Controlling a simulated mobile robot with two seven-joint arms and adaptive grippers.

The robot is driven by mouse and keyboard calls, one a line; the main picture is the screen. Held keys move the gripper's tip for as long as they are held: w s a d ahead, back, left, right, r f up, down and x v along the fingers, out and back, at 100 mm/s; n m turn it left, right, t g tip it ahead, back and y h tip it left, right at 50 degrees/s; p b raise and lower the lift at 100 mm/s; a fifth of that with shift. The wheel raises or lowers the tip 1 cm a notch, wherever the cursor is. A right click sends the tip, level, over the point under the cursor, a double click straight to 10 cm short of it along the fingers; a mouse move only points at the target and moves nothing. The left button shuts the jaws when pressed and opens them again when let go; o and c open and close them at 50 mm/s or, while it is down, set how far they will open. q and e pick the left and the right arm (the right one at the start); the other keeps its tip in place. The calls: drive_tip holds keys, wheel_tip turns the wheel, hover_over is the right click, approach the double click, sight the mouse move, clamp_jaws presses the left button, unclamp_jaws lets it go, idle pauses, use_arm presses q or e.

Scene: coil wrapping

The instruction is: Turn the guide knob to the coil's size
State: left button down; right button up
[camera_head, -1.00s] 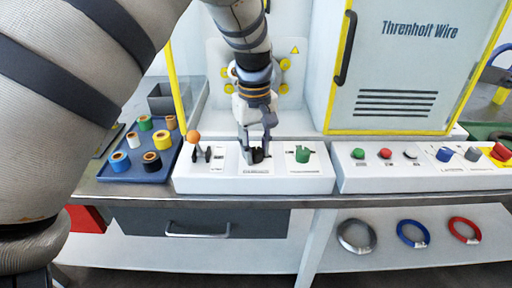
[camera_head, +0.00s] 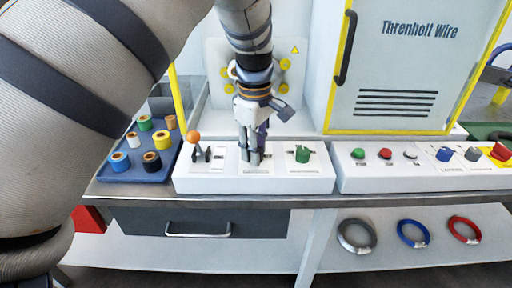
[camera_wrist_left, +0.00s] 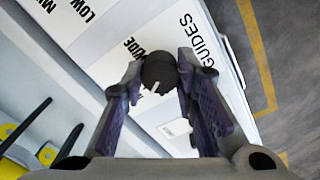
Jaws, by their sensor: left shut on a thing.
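The guide knob (camera_wrist_left: 158,70) is small, round and black, with a short white pointer line. It sits between the two fingers of my left gripper in the left wrist view, beside the printed word GUIDES. My left gripper (camera_head: 252,160) points down at the middle of the white control box (camera_head: 300,184) and is shut on the knob. In the head view the fingers largely hide the knob. A grey coil (camera_head: 357,236), a blue coil (camera_head: 413,234) and a red coil (camera_head: 464,230) lie on the lower shelf. My right gripper is not in view.
An orange-ball lever (camera_head: 194,138) stands left of the gripper and a green knob (camera_head: 302,153) stands right of it. A blue tray (camera_head: 150,174) with several coloured spools is at the left. A second control box (camera_head: 400,183) stands at the right.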

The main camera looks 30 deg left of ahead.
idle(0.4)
use_arm(q)
drive_tip(key=c, duration=1.2)
unclamp_jaws()
drive_tip(key=shift+c, duration=0.2)
wheel_tip(320, 180, up, 12)
drive_tip(key=shift+s, duration=0.15)
